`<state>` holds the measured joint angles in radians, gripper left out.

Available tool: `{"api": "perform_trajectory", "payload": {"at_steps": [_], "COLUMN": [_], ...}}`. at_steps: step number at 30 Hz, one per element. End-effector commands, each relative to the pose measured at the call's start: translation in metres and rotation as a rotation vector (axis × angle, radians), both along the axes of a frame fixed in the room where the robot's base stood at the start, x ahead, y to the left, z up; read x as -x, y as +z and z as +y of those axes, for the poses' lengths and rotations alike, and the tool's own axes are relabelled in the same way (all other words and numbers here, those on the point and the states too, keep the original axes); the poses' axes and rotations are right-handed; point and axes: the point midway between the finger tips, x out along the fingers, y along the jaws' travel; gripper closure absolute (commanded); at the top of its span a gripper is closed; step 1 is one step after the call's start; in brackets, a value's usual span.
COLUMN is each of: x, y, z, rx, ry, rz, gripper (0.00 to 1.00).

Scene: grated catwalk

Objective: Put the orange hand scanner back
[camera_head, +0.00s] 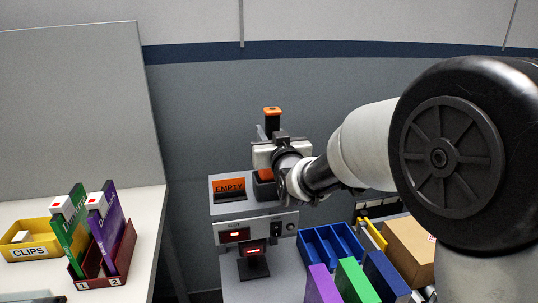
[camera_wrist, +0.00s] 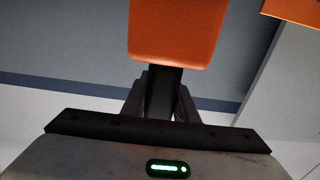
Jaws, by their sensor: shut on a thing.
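The orange hand scanner is upright in my gripper (camera_head: 272,137), its orange top (camera_head: 272,111) showing above the fingers in the head view. In the wrist view its orange body (camera_wrist: 175,30) is close, and the fingers of my gripper (camera_wrist: 160,98) are shut on its dark narrow part (camera_wrist: 163,92). The scanner is over the back right of a grey unit (camera_head: 227,210). An orange patch (camera_head: 265,174) shows just below my gripper; I cannot tell whether it belongs to the scanner or the unit. My wrist hides part of this spot.
The unit has an orange EMPTY panel (camera_head: 229,186) and red displays on its front. At right are a blue bin (camera_head: 330,244), upright coloured books and a cardboard box (camera_head: 409,247). At left, a white table (camera_head: 145,215) carries a yellow CLIPS bin (camera_head: 31,240) and a red book holder (camera_head: 122,260).

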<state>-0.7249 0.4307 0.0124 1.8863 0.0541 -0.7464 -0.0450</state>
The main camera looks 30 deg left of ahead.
Motion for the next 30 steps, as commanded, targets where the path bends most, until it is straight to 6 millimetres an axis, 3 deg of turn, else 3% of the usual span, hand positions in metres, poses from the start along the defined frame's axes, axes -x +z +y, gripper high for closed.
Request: {"api": "perform_trajectory", "payload": {"at_steps": [10, 23, 24, 27, 30], "x": [0.001, 0.0, 0.001, 0.0, 0.0], "y": [-0.039, -0.044, -0.043, -0.043, -0.043], "z": [0.0, 0.0, 0.0, 0.0, 0.0], "rx": [-0.001, -0.002, -0.001, -0.001, -0.001], "ry": [0.001, 0.001, 0.001, 0.001, 0.001], "rz": [0.001, -0.002, -0.002, -0.001, -0.001], "gripper": [1.0, 1.0, 0.69, 0.55, 0.55]}}
